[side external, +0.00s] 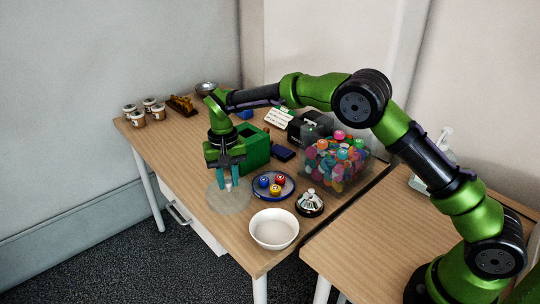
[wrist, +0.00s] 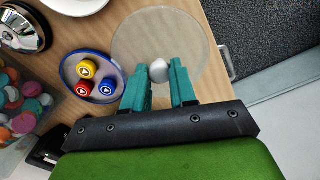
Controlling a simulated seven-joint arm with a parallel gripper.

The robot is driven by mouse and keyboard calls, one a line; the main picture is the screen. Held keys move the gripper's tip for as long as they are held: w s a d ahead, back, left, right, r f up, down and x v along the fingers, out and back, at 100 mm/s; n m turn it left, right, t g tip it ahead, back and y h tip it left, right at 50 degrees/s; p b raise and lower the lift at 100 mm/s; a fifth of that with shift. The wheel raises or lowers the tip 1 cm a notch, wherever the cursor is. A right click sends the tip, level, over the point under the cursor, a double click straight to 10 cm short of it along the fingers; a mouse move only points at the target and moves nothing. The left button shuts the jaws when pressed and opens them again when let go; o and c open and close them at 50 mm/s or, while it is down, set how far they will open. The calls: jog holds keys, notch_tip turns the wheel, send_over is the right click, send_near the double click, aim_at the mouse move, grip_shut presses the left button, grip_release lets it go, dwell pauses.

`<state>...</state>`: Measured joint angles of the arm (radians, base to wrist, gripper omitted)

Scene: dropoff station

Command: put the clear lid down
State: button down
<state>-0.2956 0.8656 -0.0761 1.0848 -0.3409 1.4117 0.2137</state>
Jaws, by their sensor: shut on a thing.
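The clear lid (side external: 229,200) is a round, see-through disc with a pale knob, low over the wooden table near its front edge. I cannot tell whether it touches the table. It also shows in the wrist view (wrist: 150,38), reaching close to the table edge, with its pale knob (wrist: 159,71) between the teal fingers. My gripper (side external: 228,182) points down from above and is shut on the lid's knob; the fingers also show in the wrist view (wrist: 162,80).
A blue-rimmed plate (side external: 262,193) with red, yellow and blue pieces lies right beside the lid. A white bowl (side external: 274,228), a bell (side external: 310,203), a green box (side external: 257,148) and a clear tub (side external: 335,163) of colourful items stand nearby. Jars (side external: 150,104) stand at the far left.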

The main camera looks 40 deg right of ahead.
aim_at(228, 181)
jog(key=shift+f, duration=1.75)
jog(key=shift+f, duration=0.1)
jog(key=c, duration=0.9)
grip_release()
